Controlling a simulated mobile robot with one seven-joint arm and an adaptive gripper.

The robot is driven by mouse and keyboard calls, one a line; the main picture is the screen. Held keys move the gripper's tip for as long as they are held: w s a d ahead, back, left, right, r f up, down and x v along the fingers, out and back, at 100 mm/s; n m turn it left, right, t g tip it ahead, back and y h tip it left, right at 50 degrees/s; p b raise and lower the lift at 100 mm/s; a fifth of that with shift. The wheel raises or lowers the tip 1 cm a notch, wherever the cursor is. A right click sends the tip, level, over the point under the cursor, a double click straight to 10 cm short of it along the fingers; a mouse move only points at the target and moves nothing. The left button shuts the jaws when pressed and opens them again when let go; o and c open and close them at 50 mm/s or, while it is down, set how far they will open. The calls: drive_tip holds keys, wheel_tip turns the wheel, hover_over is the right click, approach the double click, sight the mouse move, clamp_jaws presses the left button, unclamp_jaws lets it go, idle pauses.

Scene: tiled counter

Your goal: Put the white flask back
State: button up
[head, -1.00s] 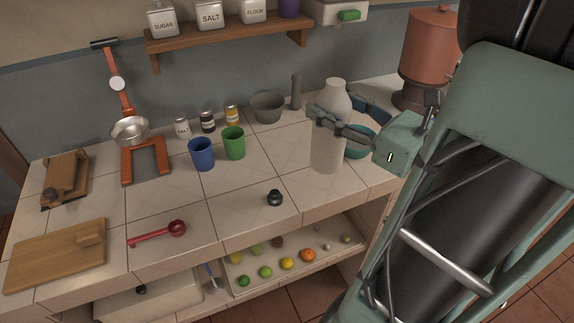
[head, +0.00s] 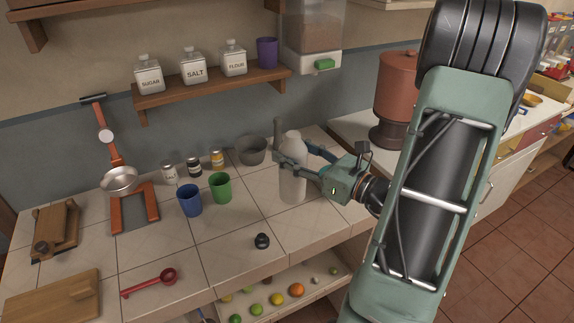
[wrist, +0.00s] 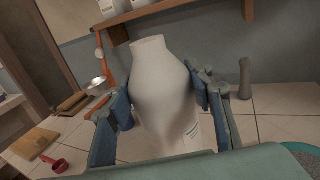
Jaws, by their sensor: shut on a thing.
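The white flask (head: 292,184) stands upright at the back right part of the tiled counter, right of the green cup. My gripper (head: 299,161) reaches it from the right and is shut around its upper body. In the wrist view the flask (wrist: 163,95) fills the middle, with its narrow neck up and a blue-grey finger pressed on each side. Its base is hidden there. In the head view its base looks at or very near the counter top; I cannot tell whether it touches.
The grey mortar (head: 251,150) is close behind on the left. The green cup (head: 221,187) and blue cup (head: 190,200) stand left. A small black knob (head: 262,241) lies in front. The shelf (head: 215,88) and dispenser (head: 313,45) are above.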

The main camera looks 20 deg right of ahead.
drive_tip(key=w+f, duration=0.4)
drive_tip(key=f, duration=0.3)
drive_tip(key=shift+d+f, duration=0.25)
drive_tip(key=shift+f, duration=0.15)
drive_tip(key=shift+f, duration=0.2)
drive_tip(key=o, duration=1.5)
drive_tip(key=shift+s, duration=0.1)
drive_tip(key=shift+r, duration=0.1)
drive_tip(key=b+v, duration=0.1)
drive_tip(key=v, duration=1.1)
drive_tip(key=shift+b, duration=0.35)
drive_tip(key=shift+r, duration=0.1)
